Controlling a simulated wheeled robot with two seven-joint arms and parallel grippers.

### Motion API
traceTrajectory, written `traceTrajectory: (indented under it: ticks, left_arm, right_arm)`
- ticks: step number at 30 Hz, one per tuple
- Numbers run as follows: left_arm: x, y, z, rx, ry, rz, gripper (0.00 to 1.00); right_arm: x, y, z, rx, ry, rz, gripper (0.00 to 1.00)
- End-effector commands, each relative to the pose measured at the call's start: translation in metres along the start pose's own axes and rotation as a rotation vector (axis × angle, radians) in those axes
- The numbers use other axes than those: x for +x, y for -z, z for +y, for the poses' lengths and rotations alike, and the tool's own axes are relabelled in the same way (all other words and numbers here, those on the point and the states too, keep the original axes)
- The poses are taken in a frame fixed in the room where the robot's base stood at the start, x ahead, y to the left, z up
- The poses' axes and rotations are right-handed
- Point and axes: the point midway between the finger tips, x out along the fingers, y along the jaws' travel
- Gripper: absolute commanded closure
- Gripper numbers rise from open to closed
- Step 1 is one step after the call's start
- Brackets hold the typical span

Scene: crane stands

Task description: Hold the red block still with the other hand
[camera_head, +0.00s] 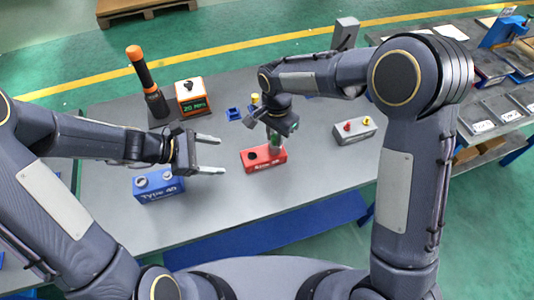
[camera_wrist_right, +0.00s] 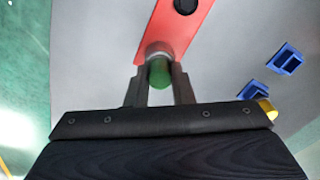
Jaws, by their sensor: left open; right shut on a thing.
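The red block (camera_head: 261,161) lies on the grey table in the middle of the head view, with a dark round hole in its left part. It also shows at the top of the right wrist view (camera_wrist_right: 178,30). My right gripper (camera_head: 275,138) is above the block's right part, shut on a green cylindrical piece (camera_wrist_right: 160,73). The piece's silvery lower end meets the block; I cannot tell how deep it sits. My left gripper (camera_head: 217,155) is open and empty, left of the red block and apart from it, its fingers pointing right.
A blue block (camera_head: 158,186) marked Type 40 stands under my left gripper. A grey block (camera_head: 354,131) with red and yellow knobs is at the right. An orange display box (camera_head: 192,97) and an orange-topped tool (camera_head: 146,80) stand behind. Small blue holders (camera_head: 234,114) lie behind the red block.

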Motion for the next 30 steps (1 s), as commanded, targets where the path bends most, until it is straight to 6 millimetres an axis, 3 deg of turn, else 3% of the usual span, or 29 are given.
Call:
traceTrajectory:
  ticks: [3, 7, 30]
  left_arm:
    - [0.016, 0.017, 0.004, -0.124, -0.005, -0.011, 0.31]
    - [0.025, 0.024, 0.007, -0.185, -0.011, -0.016, 0.31]
    - [0.110, 0.023, 0.008, -0.191, -0.011, -0.017, 0.31]
  right_arm:
    - [-0.001, 0.000, -0.001, 0.000, 0.002, 0.001, 1.00]
    - [-0.001, 0.000, -0.001, 0.000, 0.002, 0.001, 1.00]
    - [-0.001, 0.000, 0.000, 0.000, 0.002, 0.000, 1.00]
